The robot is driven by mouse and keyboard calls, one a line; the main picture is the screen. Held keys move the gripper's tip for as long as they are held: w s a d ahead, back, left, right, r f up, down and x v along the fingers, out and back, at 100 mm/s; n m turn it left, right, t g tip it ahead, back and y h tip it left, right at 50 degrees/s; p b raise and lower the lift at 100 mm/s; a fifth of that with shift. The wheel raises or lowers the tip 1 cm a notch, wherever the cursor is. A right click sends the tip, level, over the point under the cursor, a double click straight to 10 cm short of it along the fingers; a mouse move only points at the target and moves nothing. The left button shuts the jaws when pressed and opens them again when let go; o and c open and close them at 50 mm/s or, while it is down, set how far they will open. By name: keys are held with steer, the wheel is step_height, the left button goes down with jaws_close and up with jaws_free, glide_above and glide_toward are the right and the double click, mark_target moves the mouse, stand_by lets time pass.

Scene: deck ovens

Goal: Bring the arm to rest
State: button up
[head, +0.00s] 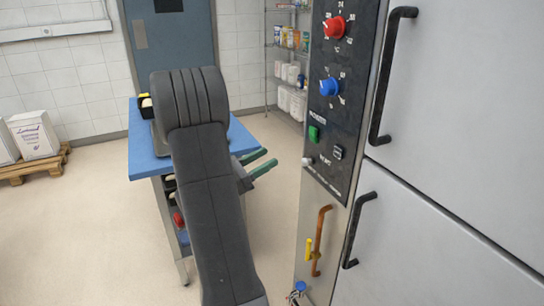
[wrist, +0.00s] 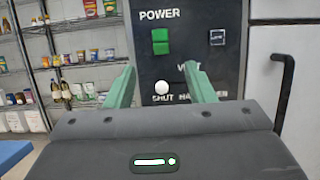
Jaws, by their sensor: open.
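My gripper (head: 260,161) has green fingers that stand apart with nothing between them. In the head view my dark arm runs up from the bottom and bends over near the blue table, and the gripper points right toward the oven's control panel (head: 338,100). In the wrist view my gripper (wrist: 163,85) faces the panel (wrist: 185,15), with a white round knob (wrist: 161,87) seen between the fingers. The fingertips look apart from the panel in the head view. My arm hides part of the table.
The deck ovens (head: 460,90) with black door handles (head: 392,75) fill the right side. The blue table (head: 142,150) stands behind my arm. A shelf rack (head: 288,60) is at the back. Boxes on a pallet (head: 35,165) stand left. The floor at left is clear.

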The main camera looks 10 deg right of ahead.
mark_target(311, 132)
stand_by(0.4)
steer(key=p+x, duration=0.2)
steer(key=x, duration=1.1)
steer(key=shift+w+d+r, duration=0.1)
steer(key=shift+d+r, duration=0.05)
steer(key=shift+d, duration=0.1)
